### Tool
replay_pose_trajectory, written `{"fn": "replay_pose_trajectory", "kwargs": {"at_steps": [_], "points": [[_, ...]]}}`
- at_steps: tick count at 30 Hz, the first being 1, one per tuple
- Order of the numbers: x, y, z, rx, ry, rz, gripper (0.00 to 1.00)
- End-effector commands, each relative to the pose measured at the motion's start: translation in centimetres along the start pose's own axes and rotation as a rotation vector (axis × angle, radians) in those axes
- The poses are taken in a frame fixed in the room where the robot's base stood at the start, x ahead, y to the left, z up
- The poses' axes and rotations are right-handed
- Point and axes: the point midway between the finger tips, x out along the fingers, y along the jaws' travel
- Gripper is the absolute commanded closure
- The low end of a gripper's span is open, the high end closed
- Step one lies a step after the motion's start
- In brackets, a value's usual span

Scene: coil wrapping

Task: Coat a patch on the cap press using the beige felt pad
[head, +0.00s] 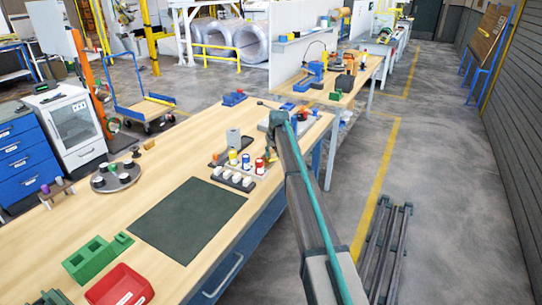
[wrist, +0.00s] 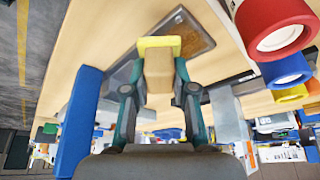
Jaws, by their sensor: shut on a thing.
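My gripper (wrist: 158,76) is shut on a tan block with a yellow end, which I take as the beige felt pad (wrist: 158,66). Its yellow end points away from my gripper, over or near a grey plate (wrist: 196,40) on the table; whether they touch I cannot tell. In the head view, my gripper is mostly hidden by my arm, near the far right table edge. A grey block (head: 233,138) with a dark base stands left of it; I cannot tell for sure which part is the cap press.
Red, blue and yellow pots (head: 246,161) stand close to my gripper; a red one (wrist: 272,30) is large in the wrist view. White cups (head: 233,179) sit in a rack by a dark mat (head: 185,220). A red bin (head: 120,287) and green blocks (head: 95,255) are nearer. The mat is clear.

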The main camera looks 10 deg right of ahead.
Motion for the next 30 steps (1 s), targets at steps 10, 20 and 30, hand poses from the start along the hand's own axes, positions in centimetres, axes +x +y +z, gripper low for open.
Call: {"fn": "replay_pose_trajectory", "kwargs": {"at_steps": [10, 20, 30], "points": [[-3.2, 0.0, -1.4, 0.0, 0.002, 0.0, 1.0], [-4.9, -0.1, -2.0, 0.0, 0.001, 0.0, 1.0], [-4.8, -0.1, -2.0, 0.0, 0.001, 0.0, 1.0]]}}
